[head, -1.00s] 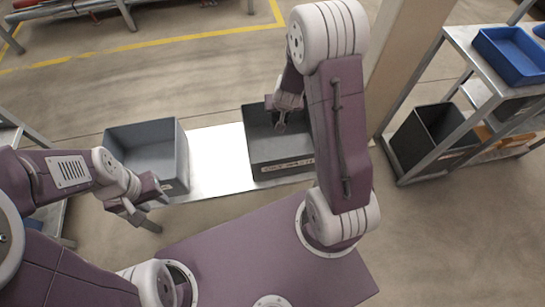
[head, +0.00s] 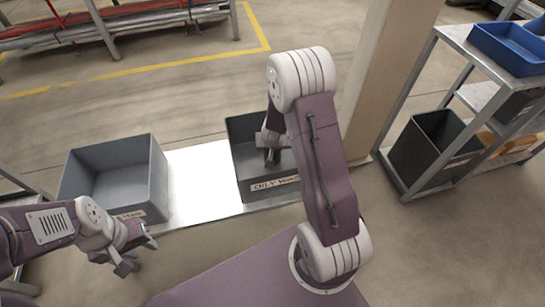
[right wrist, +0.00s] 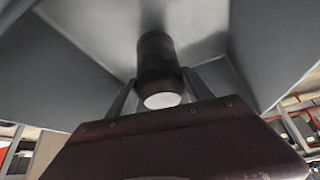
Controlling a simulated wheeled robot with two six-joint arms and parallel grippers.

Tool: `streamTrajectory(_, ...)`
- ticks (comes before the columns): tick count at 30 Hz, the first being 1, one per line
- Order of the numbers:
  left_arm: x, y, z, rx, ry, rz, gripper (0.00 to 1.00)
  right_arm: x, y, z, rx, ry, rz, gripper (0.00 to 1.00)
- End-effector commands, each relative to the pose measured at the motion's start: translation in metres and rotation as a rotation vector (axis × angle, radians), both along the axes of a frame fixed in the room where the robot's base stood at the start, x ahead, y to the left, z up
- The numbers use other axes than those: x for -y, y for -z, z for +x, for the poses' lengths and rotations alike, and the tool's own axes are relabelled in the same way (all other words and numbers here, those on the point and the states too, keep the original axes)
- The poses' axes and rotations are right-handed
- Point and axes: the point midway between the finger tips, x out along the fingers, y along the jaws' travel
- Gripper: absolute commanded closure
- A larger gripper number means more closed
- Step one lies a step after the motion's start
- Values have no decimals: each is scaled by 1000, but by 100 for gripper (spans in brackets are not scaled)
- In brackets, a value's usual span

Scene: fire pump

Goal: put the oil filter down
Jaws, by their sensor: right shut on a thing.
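The oil filter (right wrist: 157,65) is a black cylinder with a pale round end, seen in the right wrist view. My right gripper (right wrist: 158,88) is shut on it, one finger on each side. In the head view my right gripper (head: 271,155) is down inside the dark grey bin (head: 272,187), whose label begins "OILY". I cannot make out the filter in the head view. Grey bin walls surround the filter in the wrist view; whether it touches the floor I cannot tell. My left gripper (head: 138,256) is open and empty, in front of the left grey bin.
A second grey bin (head: 118,185) stands empty to the left, with a bare pale strip (head: 200,185) between the two. A post (head: 385,80) rises behind on the right. A metal rack with a blue tray (head: 510,48) and a black bin (head: 432,145) stands at right.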

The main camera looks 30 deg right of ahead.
Motion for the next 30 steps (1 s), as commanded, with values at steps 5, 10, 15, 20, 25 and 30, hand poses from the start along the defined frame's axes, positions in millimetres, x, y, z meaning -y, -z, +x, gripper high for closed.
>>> streamTrajectory(5, 0, 27, 0, 1, 0, 0, 64, 0, 33, 0, 0, -1, 0, 100)
streamTrajectory(10, 0, 27, 0, 0, 0, 0, 64, 0, 34, 0, 1, 0, 0, 100)
streamTrajectory(15, 0, 28, 0, 1, 0, 0, 64, 0, 36, 0, 1, 0, 0, 100)
streamTrajectory(20, 0, 28, 0, 1, 0, 0, 64, 0, 37, 0, -1, 0, 0, 20)
streamTrajectory(25, 0, 28, 0, 1, 0, 0, 64, 0, 37, 0, -1, 0, 0, 20)
streamTrajectory(30, 0, 24, 0, 1, 0, 0, 64, 0, 31, 0, 0, 0, 0, 20)
